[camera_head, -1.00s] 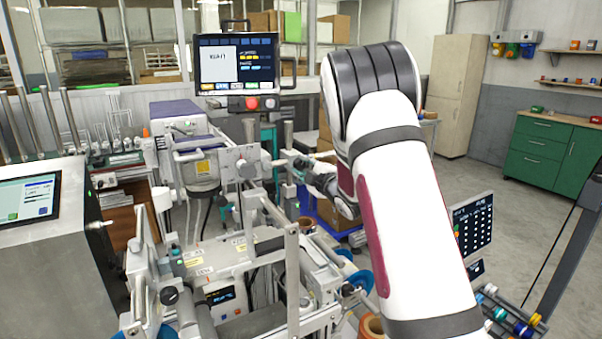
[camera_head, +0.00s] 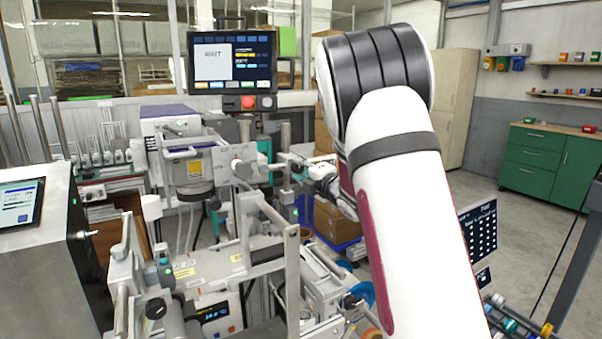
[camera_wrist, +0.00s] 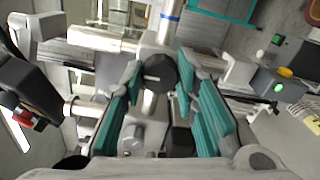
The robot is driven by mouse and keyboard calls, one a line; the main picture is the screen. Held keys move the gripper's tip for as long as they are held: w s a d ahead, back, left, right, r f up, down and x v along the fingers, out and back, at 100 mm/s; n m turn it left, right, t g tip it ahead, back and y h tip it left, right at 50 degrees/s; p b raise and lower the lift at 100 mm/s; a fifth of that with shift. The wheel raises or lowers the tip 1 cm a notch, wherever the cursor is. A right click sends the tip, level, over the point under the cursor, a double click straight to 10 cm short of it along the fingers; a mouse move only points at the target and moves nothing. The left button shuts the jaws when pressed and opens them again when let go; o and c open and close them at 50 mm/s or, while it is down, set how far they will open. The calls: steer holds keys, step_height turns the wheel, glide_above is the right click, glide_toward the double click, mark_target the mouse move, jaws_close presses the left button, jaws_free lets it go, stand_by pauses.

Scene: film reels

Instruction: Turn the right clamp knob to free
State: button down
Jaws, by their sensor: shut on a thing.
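A round black knob (camera_wrist: 161,70) with a pale mark on its face sits on a metal shaft in the wrist view. I take it to be the right clamp knob. My gripper (camera_wrist: 157,82), with teal finger pads, is shut on it, one finger on each side. Behind the knob, between the fingers, is a grey metal block (camera_wrist: 146,132). In the head view my gripper (camera_head: 300,168) reaches left from my arm to the machine's clamp area, and the knob cannot be made out there. A grey plate (camera_head: 222,168) with a round fitting stands just left of my gripper.
Metal bars and rollers (camera_head: 290,270) of the machine crowd the space below my gripper. A monitor (camera_head: 232,62) stands behind. A silver console (camera_head: 60,270) is at the left. In the wrist view, a grey box with a green light (camera_wrist: 277,88) lies to the right.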

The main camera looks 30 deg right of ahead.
steer(key=shift+a+f, duration=0.1)
steer(key=c, duration=1.2)
jaws_free()
steer(key=shift+c, duration=0.2)
steer(key=s, duration=1.2)
